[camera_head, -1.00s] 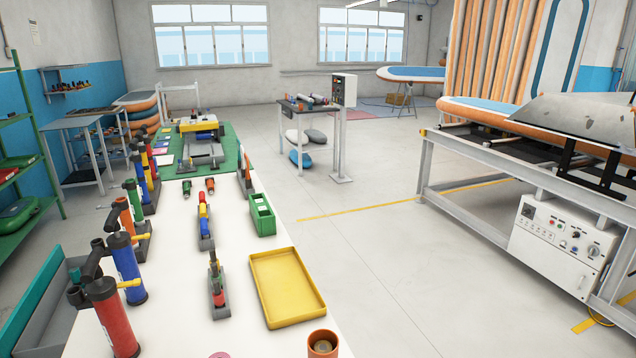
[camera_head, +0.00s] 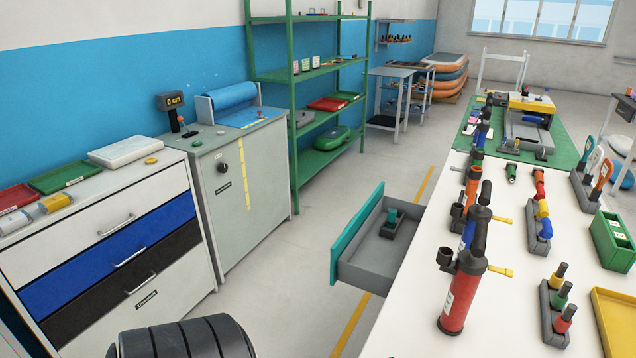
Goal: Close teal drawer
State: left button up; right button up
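The teal drawer (camera_head: 357,232) stands open in the head view. It sticks out to the left from the side of the long white worktable (camera_head: 425,300). Its teal front faces left, over the floor, and its grey tray shows behind it. A small dark grey and teal item (camera_head: 392,222) lies inside the tray. Neither of my grippers is in view, so whether they are open or shut is hidden.
Red pump (camera_head: 464,290) and other pumps stand along the table's near edge. Across a floor aisle (camera_head: 290,295) are a grey cabinet (camera_head: 215,180) and a drawer chest (camera_head: 120,225) with white, blue and black fronts. A green shelf (camera_head: 320,155) stands behind.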

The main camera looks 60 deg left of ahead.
aim_at(368, 256)
jog(key=j+u, duration=0.5)
jog(key=j, duration=2.6)
